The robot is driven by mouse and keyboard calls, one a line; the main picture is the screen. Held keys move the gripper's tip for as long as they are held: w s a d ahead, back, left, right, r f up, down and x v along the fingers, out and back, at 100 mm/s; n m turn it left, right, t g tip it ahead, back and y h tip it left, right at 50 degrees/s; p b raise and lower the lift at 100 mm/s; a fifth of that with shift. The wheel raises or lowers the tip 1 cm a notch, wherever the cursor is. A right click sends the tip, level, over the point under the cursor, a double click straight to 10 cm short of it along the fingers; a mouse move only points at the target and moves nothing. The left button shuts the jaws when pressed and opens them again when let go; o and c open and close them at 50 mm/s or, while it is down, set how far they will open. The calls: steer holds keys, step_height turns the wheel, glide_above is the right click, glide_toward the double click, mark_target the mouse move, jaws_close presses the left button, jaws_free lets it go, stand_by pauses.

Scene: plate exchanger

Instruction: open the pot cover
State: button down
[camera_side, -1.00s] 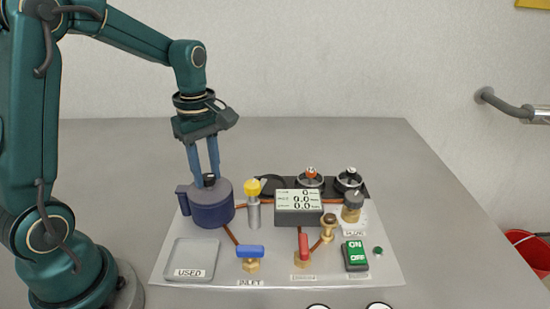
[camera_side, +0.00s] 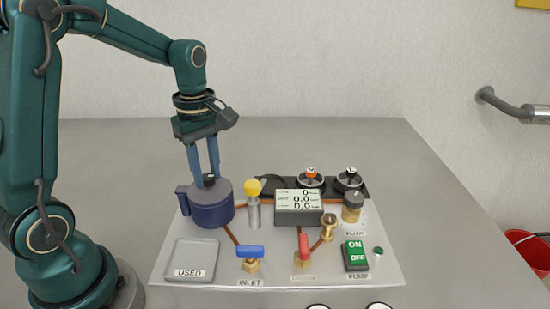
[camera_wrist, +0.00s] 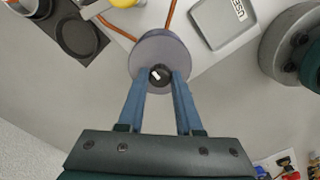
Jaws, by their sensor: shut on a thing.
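The pot (camera_side: 208,216) is dark blue and round, and stands upright at the left rear of the light panel. Its cover (camera_side: 220,189) is a flat bluish-grey disc seated on top, also seen from above in the wrist view (camera_wrist: 146,45). A small black knob (camera_side: 209,178) stands at the cover's middle; in the wrist view the knob (camera_wrist: 160,75) has a white mark. My gripper (camera_side: 208,174) points down over the pot, its two blue fingers shut on the knob from both sides. I see no gap between cover and pot.
A grey tray (camera_side: 192,258) marked USED lies in front of the pot. A yellow-topped post (camera_side: 253,200) stands close right of it. A display box (camera_side: 298,207), a blue-handled valve (camera_side: 250,253) and a red-handled valve (camera_side: 303,248) are farther right. The table behind is clear.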

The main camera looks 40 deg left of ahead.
steer(key=shift+a, duration=0.15)
stand_by(0.3)
steer(key=n, duration=0.1)
steer(key=w+a+n, duration=0.1)
steer(key=n, duration=0.2)
steer(key=a+n, duration=0.1)
steer(key=shift+w+a+n, duration=0.15)
steer(key=shift+w+n, duration=0.05)
steer(key=shift+n, duration=0.1)
steer(key=s+a+n, duration=0.3)
steer(key=a+n, duration=0.4)
steer(key=n, duration=1.1)
steer(key=shift+s, duration=0.4)
steer(key=shift+a, duration=0.1)
steer(key=c, duration=0.6)
jaws_free()
